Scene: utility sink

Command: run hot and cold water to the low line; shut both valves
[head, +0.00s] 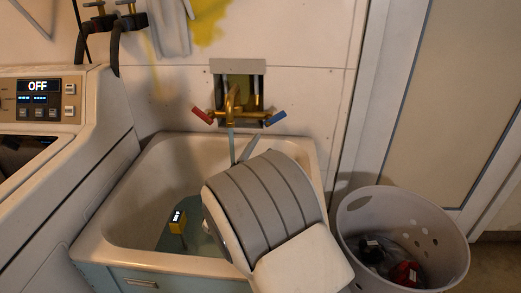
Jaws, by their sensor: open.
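A brass faucet (233,105) sits in a wall recess above the sink. Its red valve handle (202,116) is on the left and its blue valve handle (275,119) on the right, both angled. A thin water stream (231,147) falls from the spout. The white utility sink (125,190) holds greenish water (180,238). A yellow gauge (177,222) with a small unreadable display stands in it. I cannot make out the low line. My grey-and-white arm covers the sink's right side and hides most of my gripper (250,148); a pale finger shows below the faucet, apart from both handles.
A washing machine (65,125) with an OFF display stands left of the sink. Hoses with valves (115,22) are on the wall above it. A white perforated basket (400,215) with dark and red items stands at the right, by a door frame.

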